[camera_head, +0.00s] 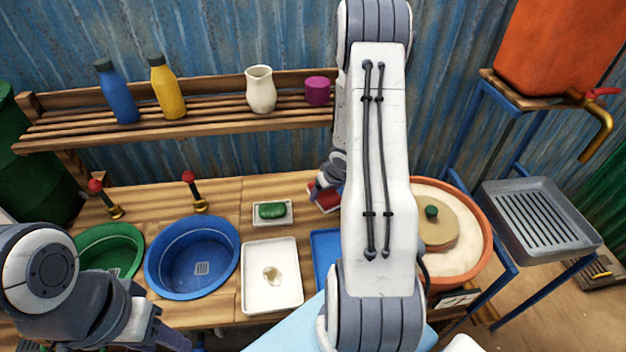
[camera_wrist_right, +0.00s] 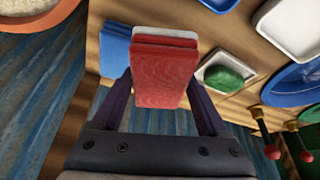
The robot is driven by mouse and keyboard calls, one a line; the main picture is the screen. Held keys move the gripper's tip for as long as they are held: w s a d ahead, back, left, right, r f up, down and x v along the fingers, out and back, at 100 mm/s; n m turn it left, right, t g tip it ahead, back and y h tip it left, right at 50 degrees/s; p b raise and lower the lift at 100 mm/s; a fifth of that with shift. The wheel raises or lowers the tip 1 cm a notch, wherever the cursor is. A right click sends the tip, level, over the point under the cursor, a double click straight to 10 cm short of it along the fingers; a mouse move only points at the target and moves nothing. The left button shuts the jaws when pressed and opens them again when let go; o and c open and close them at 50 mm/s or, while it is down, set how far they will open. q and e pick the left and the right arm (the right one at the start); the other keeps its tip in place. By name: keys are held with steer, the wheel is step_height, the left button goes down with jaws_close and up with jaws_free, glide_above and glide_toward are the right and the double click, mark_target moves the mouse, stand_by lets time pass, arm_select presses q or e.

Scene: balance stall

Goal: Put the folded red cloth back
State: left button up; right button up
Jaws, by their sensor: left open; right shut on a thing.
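The folded red cloth (camera_wrist_right: 165,72) is between the fingers of my right gripper (camera_wrist_right: 160,95), which is shut on it. A white folded layer (camera_wrist_right: 165,31) shows just beyond its far end; I cannot tell whether they touch. In the head view the red cloth (camera_head: 329,198) shows only in part, beside my right arm, over the back of the wooden counter. A blue folded thing (camera_wrist_right: 116,52) lies next to it in the wrist view. My left gripper (camera_head: 165,338) is open and empty at the bottom left, partly cut off by the frame.
A green soap in a white dish (camera_head: 272,211) is left of the cloth. A white tray (camera_head: 252,293), blue tray (camera_head: 322,250), blue basin (camera_head: 168,280) and green basin (camera_head: 100,238) stand in front. A shelf (camera_head: 215,112) holds bottles behind. A round clay tub (camera_head: 484,232) is right.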

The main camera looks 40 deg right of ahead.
steer(key=w+p, duration=0.2)
steer(key=w, duration=0.1)
steer(key=w+p, duration=0.1)
steer(key=w, duration=0.1)
steer(key=shift+w+d+r, duration=0.15)
steer(key=shift+d+r, duration=0.1)
steer(key=shift+d, duration=0.1)
steer(key=b+x, duration=0.1)
steer(key=x, duration=0.2)
steer(key=shift+w+f, duration=0.1)
steer(key=shift+f, duration=0.3)
steer(key=shift+w+f+b, duration=0.1)
steer(key=shift+f+b, duration=0.2)
steer(key=shift+f, duration=0.05)
steer(key=shift+r, duration=0.1)
arm_select(q)
step_height(320, 180, up, 3)
